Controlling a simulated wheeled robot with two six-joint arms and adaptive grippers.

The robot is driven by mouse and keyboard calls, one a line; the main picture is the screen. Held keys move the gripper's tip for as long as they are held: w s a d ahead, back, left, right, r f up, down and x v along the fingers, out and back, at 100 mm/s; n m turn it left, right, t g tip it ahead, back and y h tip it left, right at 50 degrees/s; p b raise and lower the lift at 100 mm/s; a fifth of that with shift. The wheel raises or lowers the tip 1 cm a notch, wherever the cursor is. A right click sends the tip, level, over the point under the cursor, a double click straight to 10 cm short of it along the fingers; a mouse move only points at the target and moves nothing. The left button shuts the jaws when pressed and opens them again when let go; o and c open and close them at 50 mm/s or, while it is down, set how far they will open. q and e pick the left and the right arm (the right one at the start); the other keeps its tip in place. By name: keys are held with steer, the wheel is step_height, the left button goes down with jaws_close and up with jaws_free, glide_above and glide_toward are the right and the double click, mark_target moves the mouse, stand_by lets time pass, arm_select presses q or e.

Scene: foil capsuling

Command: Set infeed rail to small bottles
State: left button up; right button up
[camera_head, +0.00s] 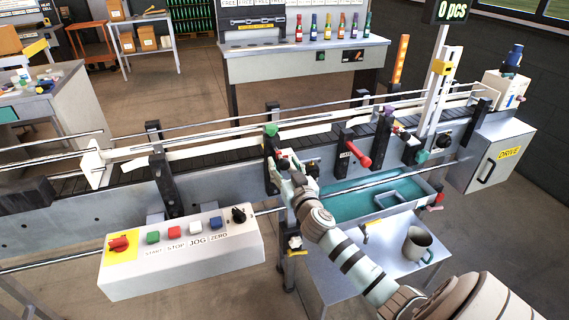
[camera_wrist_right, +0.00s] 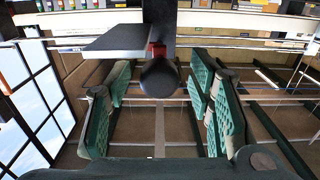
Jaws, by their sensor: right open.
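The conveyor's guide rails (camera_head: 210,137) run along the belt, held by black bracket posts. A post with a green knob (camera_head: 271,130) stands at the near side. My right gripper (camera_head: 283,162) is just in front of this post, its fingers pointing toward the conveyor. In the right wrist view the gripper (camera_wrist_right: 160,112) is open, its green-padded fingers wide apart. A dark round knob (camera_wrist_right: 159,78) on a black bar shows between and beyond the fingers, with no contact visible. Which setting the rail has cannot be read. My left gripper is not in view.
A red-handled clamp (camera_head: 358,155) and a purple-knobbed post (camera_head: 388,112) stand to the right. A control box (camera_head: 180,262) with buttons sits front left. A teal tray (camera_head: 350,205) and a mug (camera_head: 417,245) are right of my forearm. A drive cabinet (camera_head: 490,155) closes the right end.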

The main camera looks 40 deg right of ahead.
steer(key=shift+w+d, duration=0.1)
steer(key=shift+w, duration=0.2)
steer(key=shift+c, duration=0.4)
jaws_close()
steer(key=shift+w+d+f+b, duration=0.15)
steer(key=shift+w+b, duration=0.15)
steer(key=shift+b, duration=0.15)
steer(key=shift+w+d, duration=0.1)
steer(key=shift+w, duration=0.15)
steer(key=shift+o, duration=0.4)
jaws_free()
